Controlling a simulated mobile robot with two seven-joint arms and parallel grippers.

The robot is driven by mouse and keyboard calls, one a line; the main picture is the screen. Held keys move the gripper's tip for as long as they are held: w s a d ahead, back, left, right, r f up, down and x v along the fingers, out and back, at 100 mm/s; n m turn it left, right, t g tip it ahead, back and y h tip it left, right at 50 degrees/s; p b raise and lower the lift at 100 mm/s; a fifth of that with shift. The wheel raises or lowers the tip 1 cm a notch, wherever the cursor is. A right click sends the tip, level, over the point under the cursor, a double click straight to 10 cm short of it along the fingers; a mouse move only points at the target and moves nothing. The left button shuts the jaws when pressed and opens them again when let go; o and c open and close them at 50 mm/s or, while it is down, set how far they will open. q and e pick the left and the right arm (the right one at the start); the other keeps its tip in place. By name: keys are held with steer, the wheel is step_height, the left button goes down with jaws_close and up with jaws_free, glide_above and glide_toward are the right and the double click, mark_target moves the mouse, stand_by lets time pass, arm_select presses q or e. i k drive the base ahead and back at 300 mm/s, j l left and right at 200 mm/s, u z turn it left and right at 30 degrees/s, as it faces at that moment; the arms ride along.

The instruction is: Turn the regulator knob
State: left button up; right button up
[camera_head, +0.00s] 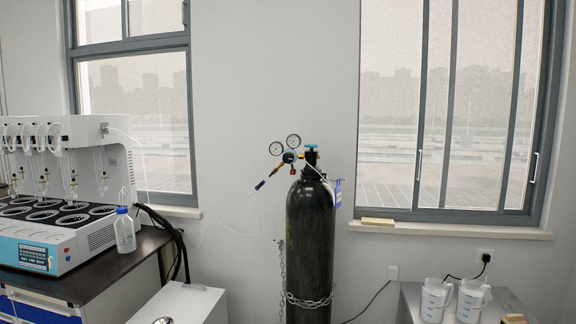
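A black gas cylinder (310,245) stands upright against the wall, a little right of the middle of the view. A regulator with two round gauges (276,148) (293,141) is mounted at its top left. A separate blue handwheel (312,147) tops the cylinder valve. The exact angle of the knob is too small to tell. Neither of my grippers is in view.
A chain (308,301) wraps the lower cylinder. Two white jugs (436,300) (470,301) stand at right.

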mark_target(287, 157)
steer(key=i+l, duration=0.25)
steer(key=i, duration=0.15)
steer(key=i+l, duration=0.25)
steer(key=i, duration=0.2)
steer(key=i+l+z, duration=0.1)
steer(key=i+l, duration=0.15)
steer(key=i, duration=0.15)
steer(key=i+l, duration=0.2)
steer(key=i, duration=0.25)
steer(key=i+l, duration=0.2)
steer(key=i, duration=0.25)
